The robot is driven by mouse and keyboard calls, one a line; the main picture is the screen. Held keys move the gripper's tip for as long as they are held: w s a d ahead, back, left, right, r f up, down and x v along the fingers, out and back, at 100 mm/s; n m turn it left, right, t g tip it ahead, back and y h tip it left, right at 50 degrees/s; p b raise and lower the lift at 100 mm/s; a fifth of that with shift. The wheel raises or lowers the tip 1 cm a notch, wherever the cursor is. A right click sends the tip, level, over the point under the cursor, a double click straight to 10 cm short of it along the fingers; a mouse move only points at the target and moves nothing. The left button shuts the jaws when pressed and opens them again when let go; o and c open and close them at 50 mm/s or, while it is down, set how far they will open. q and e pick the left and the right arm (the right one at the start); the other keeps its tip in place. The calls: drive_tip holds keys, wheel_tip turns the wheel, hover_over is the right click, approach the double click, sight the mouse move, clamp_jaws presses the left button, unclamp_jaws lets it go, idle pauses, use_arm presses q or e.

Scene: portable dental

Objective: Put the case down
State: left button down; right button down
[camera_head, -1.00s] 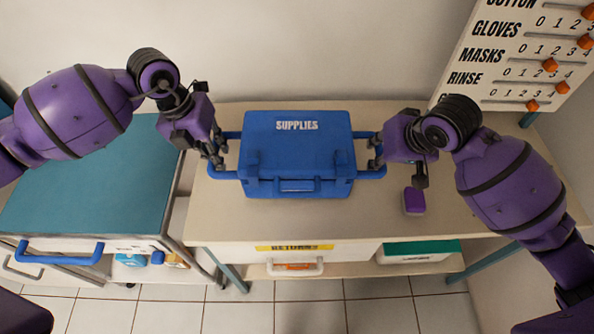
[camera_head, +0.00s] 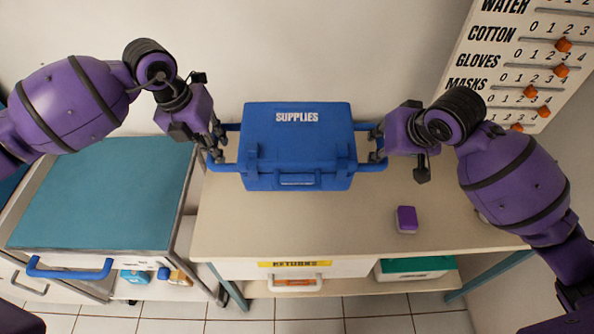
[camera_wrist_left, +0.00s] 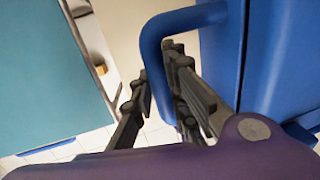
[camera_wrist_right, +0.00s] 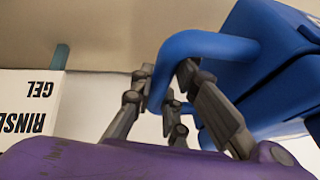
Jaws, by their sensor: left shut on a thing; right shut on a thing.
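The blue case (camera_head: 297,150), lettered SUPPLIES, is level and closed, with its front latches and front handle facing me. It is over the back part of the beige counter (camera_head: 300,222); its underside is hidden, so any gap below it cannot be measured. My left gripper (camera_head: 217,146) is shut on the case's left side handle (camera_wrist_left: 152,45). My right gripper (camera_head: 376,146) is shut on the right side handle (camera_wrist_right: 200,45). Both wrist views show the blue handle bars between the fingers.
A purple-topped block (camera_head: 406,218) lies on the counter, right of the case. A teal-topped cart (camera_head: 105,195) stands left of the counter. A wall board with orange sliders (camera_head: 530,60) is at the right.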

use_arm(q)
drive_tip(key=shift+a+r, duration=0.15)
use_arm(e)
drive_tip(key=shift+d+r, duration=0.15)
drive_tip(key=shift+r, duration=0.1)
